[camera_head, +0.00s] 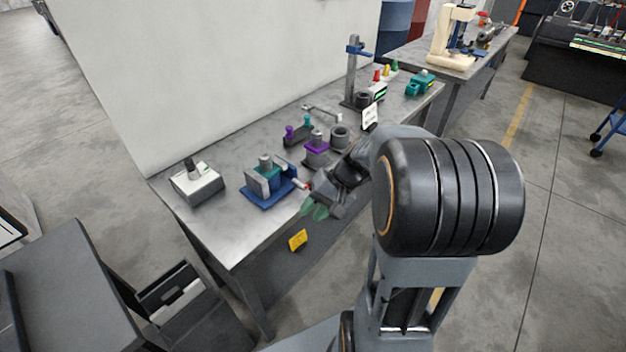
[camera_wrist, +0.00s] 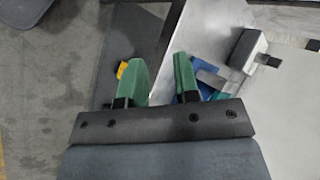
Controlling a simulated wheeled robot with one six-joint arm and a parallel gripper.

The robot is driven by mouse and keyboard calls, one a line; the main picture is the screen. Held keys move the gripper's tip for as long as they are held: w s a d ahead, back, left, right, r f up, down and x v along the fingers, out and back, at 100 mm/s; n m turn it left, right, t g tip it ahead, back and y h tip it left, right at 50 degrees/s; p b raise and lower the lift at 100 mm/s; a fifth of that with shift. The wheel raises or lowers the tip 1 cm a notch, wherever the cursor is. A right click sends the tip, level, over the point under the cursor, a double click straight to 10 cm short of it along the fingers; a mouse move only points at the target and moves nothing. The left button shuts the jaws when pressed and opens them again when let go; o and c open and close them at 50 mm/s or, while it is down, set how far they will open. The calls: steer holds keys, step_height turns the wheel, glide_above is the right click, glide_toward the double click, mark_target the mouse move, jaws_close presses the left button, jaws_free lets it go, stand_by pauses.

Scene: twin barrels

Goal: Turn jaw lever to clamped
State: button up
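A blue vise-like fixture (camera_head: 268,189) with grey jaws and a teal-topped part stands near the front edge of the bench. A short lever with a reddish tip (camera_head: 304,186) sticks out from its right side; this looks like the jaw lever. My gripper (camera_head: 313,208) is just beyond the bench's front edge, close to the lever tip. In the wrist view its green fingers (camera_wrist: 158,64) stand apart with nothing seen between them. The blue fixture (camera_wrist: 214,88) shows there to the right, partly hidden by the right finger. I cannot make out the lever in that view.
The grey bench (camera_head: 217,232) runs along a pale wall. A grey box with a black knob (camera_head: 196,181) is left of the fixture. Purple-topped fixtures (camera_head: 317,152) and a stand (camera_head: 352,75) are farther along. A yellow tag (camera_head: 298,240) hangs below the front edge.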

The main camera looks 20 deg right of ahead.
steer(key=w+d+f+m+t+y, duration=0.25)
steer(key=w+d+t, duration=0.2)
steer(key=d, duration=0.35)
steer(key=w+d+f+m+t+y, duration=0.2)
steer(key=w+d+f+m+t, duration=0.15)
steer(key=d+t, duration=0.4)
steer(key=shift+g, duration=0.9)
steer(key=p+x, duration=0.1)
steer(key=x, duration=1)
steer(key=shift+w+d+r, duration=0.1)
steer(key=shift+c, duration=0.3)
jaws_close()
